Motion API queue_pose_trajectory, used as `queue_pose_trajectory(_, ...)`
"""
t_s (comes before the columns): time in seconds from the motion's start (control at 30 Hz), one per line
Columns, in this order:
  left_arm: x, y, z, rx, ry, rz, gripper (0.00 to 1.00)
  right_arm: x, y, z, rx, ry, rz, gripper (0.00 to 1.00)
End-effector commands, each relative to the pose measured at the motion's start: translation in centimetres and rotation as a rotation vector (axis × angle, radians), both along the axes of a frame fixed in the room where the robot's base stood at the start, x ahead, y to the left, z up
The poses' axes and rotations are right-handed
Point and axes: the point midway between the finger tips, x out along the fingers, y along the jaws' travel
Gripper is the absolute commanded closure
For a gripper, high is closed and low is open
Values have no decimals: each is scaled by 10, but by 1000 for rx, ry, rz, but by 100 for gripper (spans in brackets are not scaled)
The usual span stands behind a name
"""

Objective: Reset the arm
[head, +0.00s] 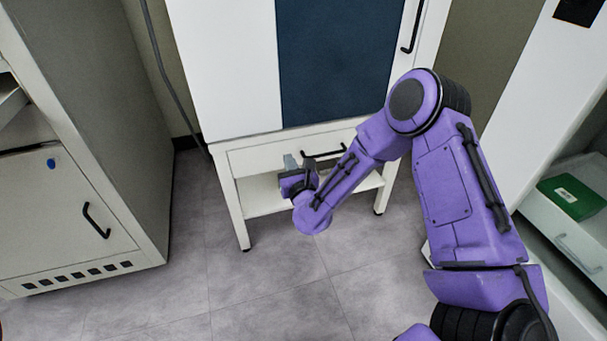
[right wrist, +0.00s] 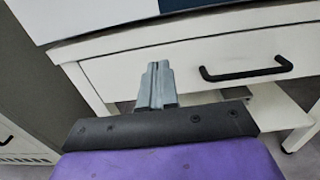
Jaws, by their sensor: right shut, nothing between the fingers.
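My right arm, purple with black joints, reaches in from the lower right in the head view. Its gripper (head: 290,161) is in front of the white stand under the cabinet, left of the drawer's black handle (head: 324,154). In the right wrist view the grey fingers of the right gripper (right wrist: 156,68) are together with nothing between them. They point at the white drawer front (right wrist: 190,62), and the black handle (right wrist: 246,70) is to their right, apart from them. My left gripper is not in view.
The white and dark blue cabinet (head: 340,60) stands on the white stand (head: 242,212). A grey cabinet (head: 65,190) with a black handle is at the left. At the right, a green box (head: 571,197) lies in a white unit. Tiled floor (head: 270,280) is clear in front.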

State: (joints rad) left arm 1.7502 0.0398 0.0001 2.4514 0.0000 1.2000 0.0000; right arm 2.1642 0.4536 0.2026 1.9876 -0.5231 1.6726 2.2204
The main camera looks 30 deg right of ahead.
Motion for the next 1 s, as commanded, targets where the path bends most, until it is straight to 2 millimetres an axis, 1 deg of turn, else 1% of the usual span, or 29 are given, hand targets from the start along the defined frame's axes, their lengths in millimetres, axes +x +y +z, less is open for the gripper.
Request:
queue_pose_trajectory(0.03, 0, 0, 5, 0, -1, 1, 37, -15, 2, 2, 2, 4, -3, 100)
queue_pose_trajectory(0.1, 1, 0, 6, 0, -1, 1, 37, -33, 3, 0, 1, 5, -8, 100)
queue_pose_trajectory(0.23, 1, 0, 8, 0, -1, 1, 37, -56, 6, -1, 1, 5, -13, 100)
queue_pose_trajectory(0.3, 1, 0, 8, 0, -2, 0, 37, -63, 8, -2, 0, 4, -14, 100)
queue_pose_trajectory(0.4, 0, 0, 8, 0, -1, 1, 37, -67, 9, -2, 0, 4, -13, 100)
queue_pose_trajectory(0.57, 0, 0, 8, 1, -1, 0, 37, -67, 10, -2, -4, 5, -12, 100)
queue_pose_trajectory(0.63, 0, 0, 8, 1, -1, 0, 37, -66, 11, -2, -57, 20, -9, 100)
queue_pose_trajectory(0.67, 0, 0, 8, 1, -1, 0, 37, -66, 12, -3, -108, 38, -2, 100)
queue_pose_trajectory(0.77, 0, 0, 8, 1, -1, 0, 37, -68, 16, -15, -411, 174, 31, 100)
queue_pose_trajectory(0.83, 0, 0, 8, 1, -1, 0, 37, -78, 20, -35, -717, 334, 90, 100)
queue_pose_trajectory(0.87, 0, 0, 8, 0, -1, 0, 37, -84, 22, -46, -859, 409, 131, 100)
queue_pose_trajectory(0.9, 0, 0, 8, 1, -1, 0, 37, -96, 26, -66, -1049, 513, 203, 100)
queue_pose_trajectory(0.93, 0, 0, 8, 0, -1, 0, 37, -108, 27, -82, -1191, 592, 269, 100)
queue_pose_trajectory(0.97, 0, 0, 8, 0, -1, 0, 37, -121, 29, -98, -1333, 665, 345, 100)
queue_pose_trajectory(1.0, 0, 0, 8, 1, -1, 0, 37, -142, 31, -121, -1513, 756, 463, 100)
